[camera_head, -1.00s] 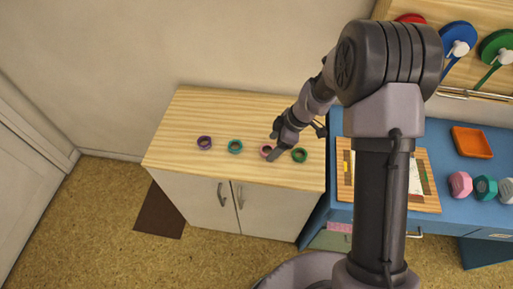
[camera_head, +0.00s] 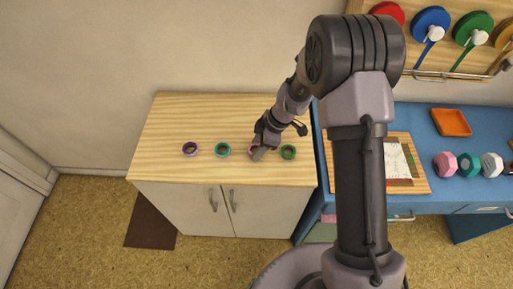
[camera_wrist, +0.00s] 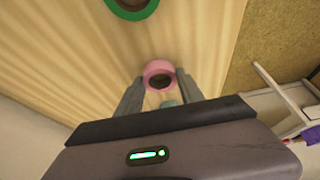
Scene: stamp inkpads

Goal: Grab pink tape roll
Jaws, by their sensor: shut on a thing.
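The pink tape roll (camera_head: 250,150) is on the light wooden cabinet top, mostly hidden behind my gripper (camera_head: 258,154) in the head view. In the wrist view the pink tape roll (camera_wrist: 157,68) shows between the two grey fingers of my gripper (camera_wrist: 160,84), one finger on each side of it. My gripper is shut on the roll. I cannot tell whether the roll is lifted off the top.
A green roll (camera_head: 288,152) lies close to the right of my gripper. A teal roll (camera_head: 222,150) and a purple roll (camera_head: 190,149) lie to the left. The wooden top (camera_head: 200,110) is clear behind them. A blue desk (camera_head: 450,135) adjoins at the right.

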